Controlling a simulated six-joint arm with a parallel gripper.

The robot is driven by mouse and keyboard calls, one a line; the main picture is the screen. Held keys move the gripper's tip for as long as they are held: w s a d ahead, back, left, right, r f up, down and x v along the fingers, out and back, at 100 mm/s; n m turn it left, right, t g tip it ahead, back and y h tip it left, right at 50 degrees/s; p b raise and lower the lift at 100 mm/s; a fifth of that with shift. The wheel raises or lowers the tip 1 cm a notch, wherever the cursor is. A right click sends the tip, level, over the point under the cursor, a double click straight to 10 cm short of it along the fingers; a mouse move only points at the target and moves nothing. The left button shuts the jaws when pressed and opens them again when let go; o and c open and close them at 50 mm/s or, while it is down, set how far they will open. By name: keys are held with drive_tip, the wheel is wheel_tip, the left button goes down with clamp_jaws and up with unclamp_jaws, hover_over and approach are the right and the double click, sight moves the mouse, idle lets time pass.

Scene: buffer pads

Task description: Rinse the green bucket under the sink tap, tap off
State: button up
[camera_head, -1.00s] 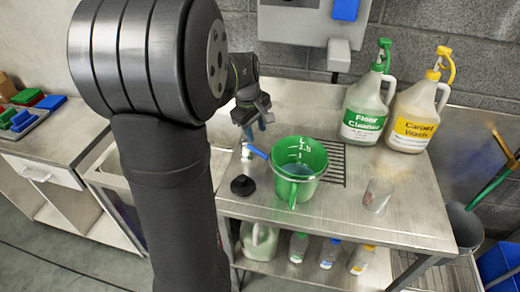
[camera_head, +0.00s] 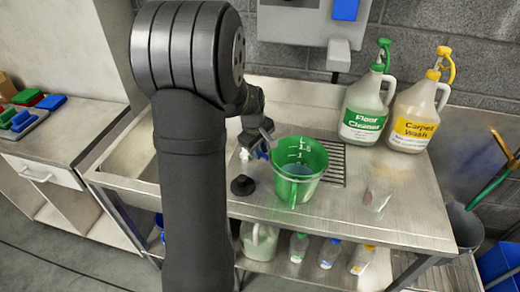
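The green bucket (camera_head: 302,165) stands upright on the steel counter, with white measuring marks inside. Its lower inside looks paler, but I cannot tell what is in it. My gripper (camera_head: 264,150) is low at the bucket's left rim; I cannot tell whether it touches it or how far its fingers are apart. A small white fitting with a blue part (camera_head: 246,154) sits just left of the bucket, partly behind my gripper. The sink basin (camera_head: 132,160) is to the left, partly hidden by my arm. I cannot make out the sink tap.
A black round piece (camera_head: 243,186) lies left of the bucket. A clear cup (camera_head: 377,194) is to the right. The floor cleaner jug (camera_head: 362,110) and carpet wash jug (camera_head: 413,118) stand at the back. A drain grate (camera_head: 336,160) lies behind the bucket.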

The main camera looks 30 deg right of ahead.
clamp_jaws()
drive_tip(key=shift+a, duration=0.15)
drive_tip(key=m, duration=0.1)
drive_tip(key=a+m, duration=0.1)
drive_tip(key=shift+a+m+g, duration=0.3)
drive_tip(key=shift+m, duration=0.1)
drive_tip(key=a+m, duration=0.1)
drive_tip(key=m, duration=0.1)
drive_tip(key=shift+w+a+m, duration=0.1)
drive_tip(key=shift+a+m, duration=0.2)
drive_tip(key=shift+a, duration=0.05)
drive_tip(key=a+m, duration=0.1)
drive_tip(key=w+a+m+g, duration=0.1)
drive_tip(key=m, duration=0.1)
drive_tip(key=shift+w+a+m+g+y, duration=0.15)
drive_tip(key=shift+w+a+m, duration=0.2)
drive_tip(key=shift+m, duration=0.55)
drive_tip(key=shift+w+a+m+g+y, duration=0.15)
drive_tip(key=shift+w+a+m, duration=0.15)
drive_tip(key=shift+m, duration=0.6)
